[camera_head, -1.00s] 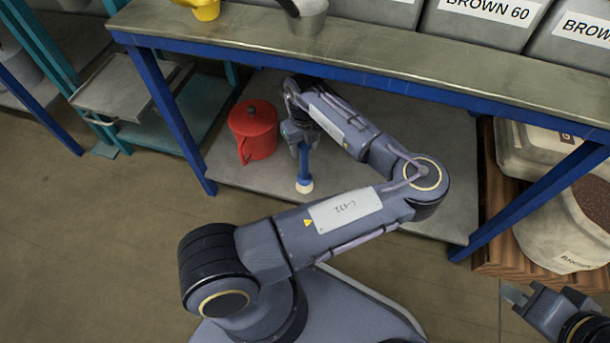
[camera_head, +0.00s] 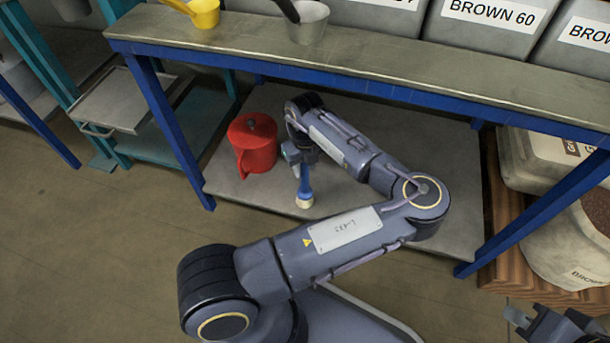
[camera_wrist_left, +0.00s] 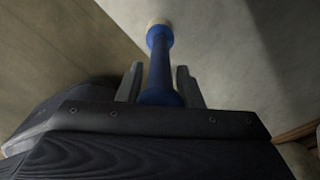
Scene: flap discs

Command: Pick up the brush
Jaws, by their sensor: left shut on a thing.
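The brush has a blue handle and a pale round end. In the head view the brush (camera_head: 304,187) hangs from my left gripper (camera_head: 301,163), with its pale end down, over the lower shelf. My left gripper is shut on the handle. In the left wrist view the brush (camera_wrist_left: 160,62) stands out between the two fingers of the left gripper (camera_wrist_left: 159,85), pale end away from me. I cannot tell whether the pale end touches the shelf. My right gripper (camera_head: 518,322) shows only in part at the lower right edge, with its fingertips apart and nothing between them.
A red lidded pot (camera_head: 254,150) stands on the lower shelf (camera_head: 240,190), just left of my left gripper. The blue-edged bench top (camera_head: 350,55) is above, with a yellow scoop (camera_head: 203,14) and a metal scoop (camera_head: 309,25). Sacks (camera_head: 567,240) stand at right.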

